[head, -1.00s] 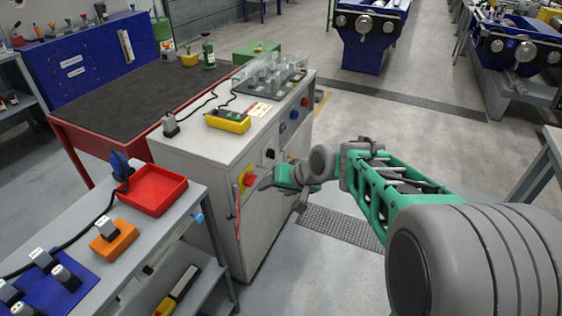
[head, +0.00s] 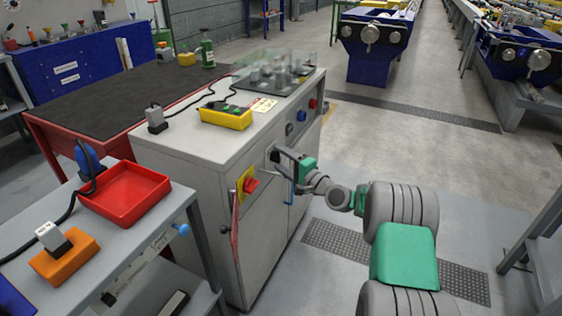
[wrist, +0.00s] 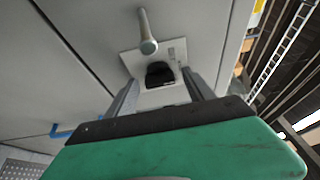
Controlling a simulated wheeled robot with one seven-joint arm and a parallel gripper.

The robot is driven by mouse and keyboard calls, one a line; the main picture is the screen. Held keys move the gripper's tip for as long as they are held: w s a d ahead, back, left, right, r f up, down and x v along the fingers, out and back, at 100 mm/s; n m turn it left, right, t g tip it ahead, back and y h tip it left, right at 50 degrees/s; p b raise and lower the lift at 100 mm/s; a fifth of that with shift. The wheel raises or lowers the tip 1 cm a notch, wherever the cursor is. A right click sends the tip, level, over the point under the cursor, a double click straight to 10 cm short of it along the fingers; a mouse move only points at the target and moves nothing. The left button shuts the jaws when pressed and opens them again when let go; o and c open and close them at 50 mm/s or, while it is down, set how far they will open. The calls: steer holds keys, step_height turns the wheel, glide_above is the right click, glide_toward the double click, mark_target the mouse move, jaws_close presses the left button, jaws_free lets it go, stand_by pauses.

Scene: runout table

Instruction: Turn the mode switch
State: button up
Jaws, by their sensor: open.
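The mode switch, a black knob (wrist: 160,73) on a pale square plate (wrist: 176,51), shows in the wrist view on the cabinet front. My gripper (wrist: 160,77) is open, with one finger to each side of the knob in that view. I cannot tell whether the fingers touch it or how deep they reach. The pale cabinet (head: 187,155) carries the switch.
A red switch on a yellow plate (head: 244,180) sits left of my gripper. A blue door handle (head: 291,191) is just below it. A blue button (head: 302,116) and a red button (head: 313,103) sit to the right. A grey rod (wrist: 147,32) sticks out near the knob. Floor before the cabinet is clear.

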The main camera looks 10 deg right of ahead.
steer(key=shift+a, duration=0.1)
steer(key=shift+c, duration=0.5)
jaws_close()
steer(key=shift+f+b, duration=0.2)
steer(key=shift+b, duration=0.3)
steer(key=n+b, duration=0.1)
steer(key=b, duration=0.2)
steer(key=shift+f+n+y, duration=0.3)
steer(key=shift+n, duration=0.1)
steer(key=n+b, duration=0.1)
steer(key=b, duration=0.2)
steer(key=n+t+y+b, duration=0.1)
steer(key=n+b, duration=0.1)
steer(key=b, duration=0.2)
steer(key=shift+f, duration=0.25)
steer(key=n+y+b, duration=0.1)
steer(key=n+b, duration=0.2)
steer(key=b, duration=0.2)
steer(key=shift+r, duration=0.15)
steer(key=shift+w+r+n+y+b, duration=0.15)
steer(key=shift+n+y+b, duration=0.25)
steer(key=shift+n+b, duration=0.5)
steer(key=shift+r, duration=0.2)
